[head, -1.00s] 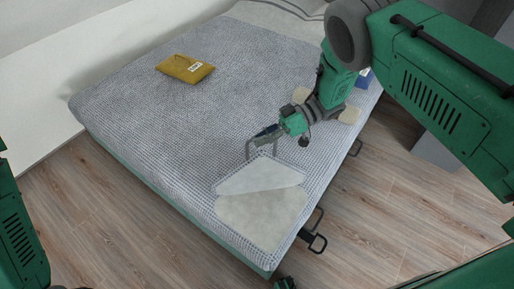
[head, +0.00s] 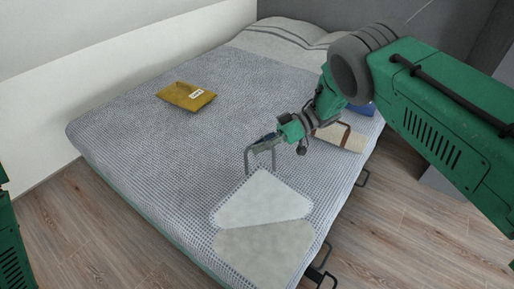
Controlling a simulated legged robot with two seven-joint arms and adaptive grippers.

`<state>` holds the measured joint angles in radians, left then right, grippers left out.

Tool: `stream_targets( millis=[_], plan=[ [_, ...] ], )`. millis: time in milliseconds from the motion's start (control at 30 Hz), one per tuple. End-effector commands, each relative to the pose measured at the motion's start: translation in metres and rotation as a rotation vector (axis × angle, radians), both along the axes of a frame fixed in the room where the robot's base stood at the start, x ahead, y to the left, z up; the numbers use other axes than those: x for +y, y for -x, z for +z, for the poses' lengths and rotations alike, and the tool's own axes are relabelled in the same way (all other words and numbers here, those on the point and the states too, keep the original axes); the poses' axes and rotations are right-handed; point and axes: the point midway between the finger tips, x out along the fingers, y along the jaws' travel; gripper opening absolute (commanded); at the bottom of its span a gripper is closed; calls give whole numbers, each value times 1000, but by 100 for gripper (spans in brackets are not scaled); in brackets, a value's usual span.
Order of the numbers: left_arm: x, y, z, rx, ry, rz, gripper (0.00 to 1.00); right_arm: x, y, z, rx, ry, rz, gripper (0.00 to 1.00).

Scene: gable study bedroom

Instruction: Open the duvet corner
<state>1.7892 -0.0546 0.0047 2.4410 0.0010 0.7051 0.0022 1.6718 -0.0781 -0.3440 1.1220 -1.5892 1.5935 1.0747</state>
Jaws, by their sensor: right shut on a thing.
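The duvet (head: 150,135) is a grey-blue checked cover spread over the bed. At its near right corner a pale flap (head: 262,203) lies folded back, its tip pointing toward the bed's middle. Beside it is a pale beige patch (head: 265,248) at the bed's near corner. My right gripper (head: 261,170) reaches in from the right and is shut on the tip of the pale flap. The fingertips are small in the picture. My left gripper is out of view; only part of my left arm shows at the left edge.
A yellow envelope (head: 186,96) with a white label lies on the duvet's far left. A beige item with a brown band (head: 341,137) and a blue item (head: 361,109) lie beyond my right arm. Pillows (head: 285,33) are at the head. Black brackets (head: 320,275) jut over the wooden floor.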

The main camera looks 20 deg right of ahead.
Motion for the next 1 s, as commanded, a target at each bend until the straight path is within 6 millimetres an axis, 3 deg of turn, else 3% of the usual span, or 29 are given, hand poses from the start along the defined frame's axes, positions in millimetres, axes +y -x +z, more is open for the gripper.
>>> stream_targets(
  millis=[100,133,167,200,567,667,1000],
  plan=[
    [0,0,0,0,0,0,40,-5,1,-3,4,10,-4,0],
    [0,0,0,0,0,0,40,-5,1,-3,5,10,-5,18],
    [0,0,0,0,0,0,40,-5,1,-3,4,9,-4,28],
    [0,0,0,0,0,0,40,-5,1,-3,4,9,-4,31],
    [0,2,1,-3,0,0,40,-4,0,1,1,5,-1,31],
    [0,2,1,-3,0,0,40,-15,-1,4,1,5,-2,31],
    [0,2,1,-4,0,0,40,-84,-6,26,0,4,-4,31]
  ],
)
